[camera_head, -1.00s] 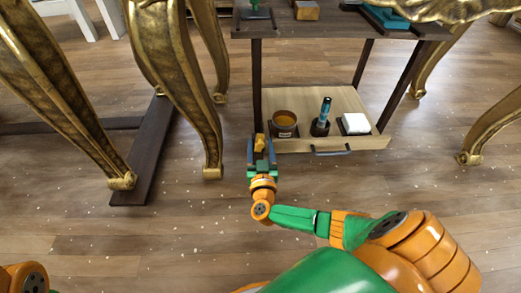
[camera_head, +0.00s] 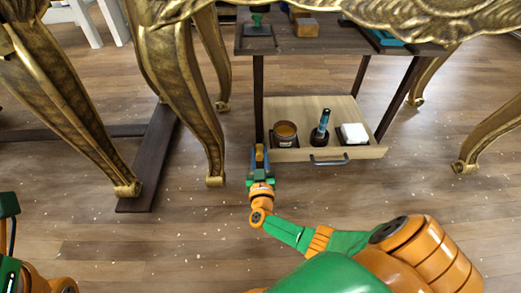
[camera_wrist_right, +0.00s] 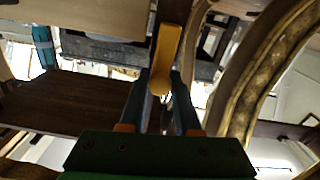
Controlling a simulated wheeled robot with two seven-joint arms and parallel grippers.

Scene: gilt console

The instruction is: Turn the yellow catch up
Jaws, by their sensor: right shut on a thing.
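The yellow catch (camera_head: 260,153) is at the lower left front of the small dark table, by its left front leg. It is small and partly hidden by my fingers in the head view. In the right wrist view the catch (camera_wrist_right: 166,55) is a long orange-yellow bar with a rounded near end, tilted slightly right of the picture's vertical. My right gripper (camera_head: 259,151) is shut on it, with a dark finger on each side of its near end. Only green and orange parts of my left arm show at the lower left edge; its fingers are out of sight.
The open drawer (camera_head: 290,155) holds an orange-topped cup (camera_head: 285,133), a blue pen-like thing (camera_head: 323,121) in a dark holder and a white block (camera_head: 353,133). Gilt legs (camera_head: 190,90) stand close on the left. The front floor is clear.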

